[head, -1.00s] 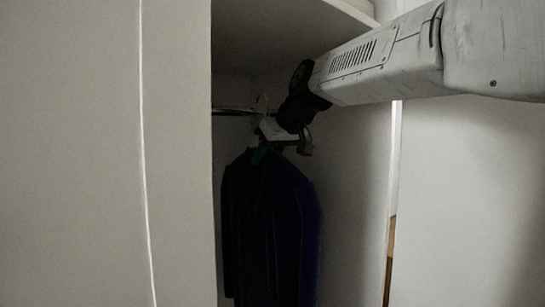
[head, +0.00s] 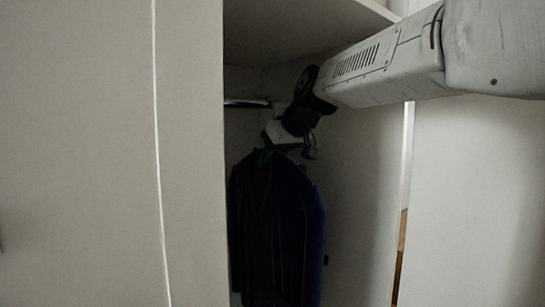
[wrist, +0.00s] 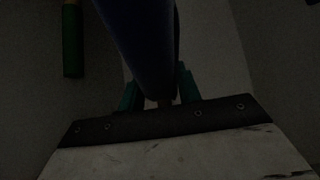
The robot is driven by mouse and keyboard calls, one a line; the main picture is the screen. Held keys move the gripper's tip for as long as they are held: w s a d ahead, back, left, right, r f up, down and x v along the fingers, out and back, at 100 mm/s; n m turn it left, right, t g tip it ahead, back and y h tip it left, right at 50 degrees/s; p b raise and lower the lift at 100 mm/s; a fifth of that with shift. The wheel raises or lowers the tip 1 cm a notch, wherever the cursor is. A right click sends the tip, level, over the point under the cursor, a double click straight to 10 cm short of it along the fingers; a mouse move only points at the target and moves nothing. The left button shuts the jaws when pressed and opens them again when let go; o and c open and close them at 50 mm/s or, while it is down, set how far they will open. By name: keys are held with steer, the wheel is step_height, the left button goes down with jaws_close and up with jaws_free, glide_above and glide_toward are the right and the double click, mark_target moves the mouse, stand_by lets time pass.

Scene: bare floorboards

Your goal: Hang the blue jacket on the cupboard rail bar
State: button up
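The dark blue jacket (head: 276,228) hangs upright inside the open cupboard in the head view. My gripper (head: 280,142) is at its collar, just below and right of the visible part of the rail bar (head: 246,103). In the wrist view, the blue jacket (wrist: 145,40) runs up from between my gripper's (wrist: 159,96) two teal fingers, which flank it closely and look shut on it at the hanger's neck. The hanger hook is hidden behind my gripper in the head view, so I cannot tell whether it touches the rail.
A pale cupboard door or panel (head: 110,150) fills the left of the head view. A shelf (head: 335,12) lies above my arm, and the cupboard's side wall (head: 365,190) is close on the right. A green bar-like object (wrist: 72,40) shows at upper left in the wrist view.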

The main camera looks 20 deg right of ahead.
steer(key=o, duration=0.5)
